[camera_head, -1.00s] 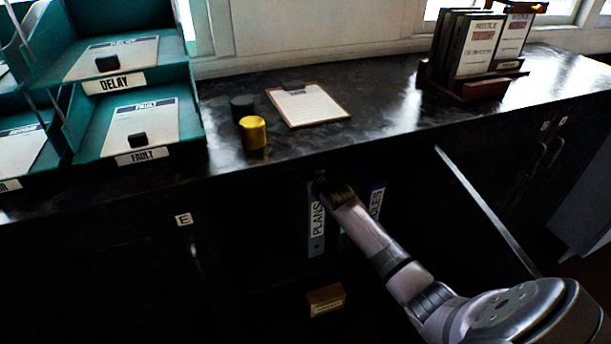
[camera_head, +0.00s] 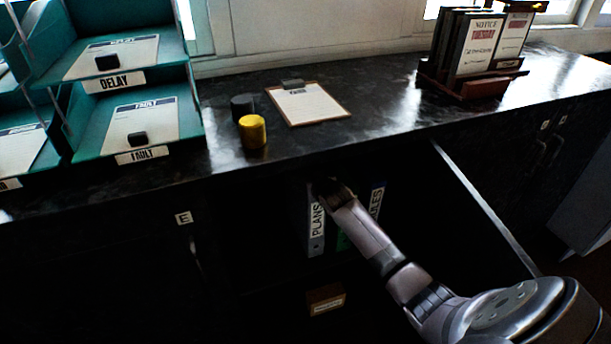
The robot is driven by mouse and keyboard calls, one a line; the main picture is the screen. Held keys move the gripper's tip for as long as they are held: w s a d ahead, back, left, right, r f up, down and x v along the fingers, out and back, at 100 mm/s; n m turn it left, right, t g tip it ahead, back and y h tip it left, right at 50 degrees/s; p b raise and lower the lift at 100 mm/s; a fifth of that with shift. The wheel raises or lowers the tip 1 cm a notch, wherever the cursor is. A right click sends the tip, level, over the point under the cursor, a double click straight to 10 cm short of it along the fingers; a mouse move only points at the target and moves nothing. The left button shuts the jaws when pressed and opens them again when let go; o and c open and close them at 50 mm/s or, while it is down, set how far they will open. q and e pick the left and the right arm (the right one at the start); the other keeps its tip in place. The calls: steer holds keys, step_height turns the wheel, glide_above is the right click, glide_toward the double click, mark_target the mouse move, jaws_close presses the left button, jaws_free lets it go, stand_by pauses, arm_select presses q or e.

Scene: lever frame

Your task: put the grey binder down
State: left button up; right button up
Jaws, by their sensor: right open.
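The grey binder (camera_head: 316,232), its white label reading PLANS, stands upright on the shelf inside the open cupboard. My right gripper (camera_head: 326,187) is open at the upper part of its spine, beside its right edge. The fingertips are dark against the dark cupboard, and I cannot tell whether they touch the binder. A blue binder (camera_head: 377,199) with a label ending in LES stands to the right, partly behind my right arm. A strip of a green binder (camera_head: 343,241) shows between them. My left gripper is not in view.
The cupboard door (camera_head: 485,205) stands open at the right. A small brown box (camera_head: 325,299) sits lower in the cupboard. On the counter above are a yellow cylinder (camera_head: 252,132), a black cylinder (camera_head: 242,106), a clipboard (camera_head: 308,104), teal trays (camera_head: 190,125) and a notice rack (camera_head: 480,89).

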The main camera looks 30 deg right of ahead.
steer(key=shift+r, duration=0.15)
steer(key=v, duration=1.2)
steer(key=s+a+f+n+g, duration=0.15)
steer(key=s+f, duration=0.35)
steer(key=f, duration=0.7)
steer(key=s+a+f+g+y, duration=0.1)
steer(key=s+a+f+g, duration=0.3)
steer(key=f, duration=0.8)
steer(key=s+f+g, duration=0.1)
steer(key=s+f, duration=0.5)
steer(key=f, duration=0.6)
steer(key=s+a+f+n+g, duration=0.1)
steer(key=s+a+f, duration=0.3)
steer(key=s, duration=0.7)
steer(key=s+a+f+n+g+y, duration=0.1)
steer(key=s+a+f+g, duration=0.1)
steer(key=s+a+f, duration=0.2)
steer(key=s+a+f+n+g+y, duration=0.1)
steer(key=s+a+f, duration=0.3)
steer(key=s+f, duration=0.5)
steer(key=s+g, duration=0.1)
steer(key=s, duration=0.9)
steer(key=shift+s+f+n+p, duration=0.2)
steer(key=shift+f+n+p, duration=0.05)
steer(key=shift+n+p, duration=0.15)
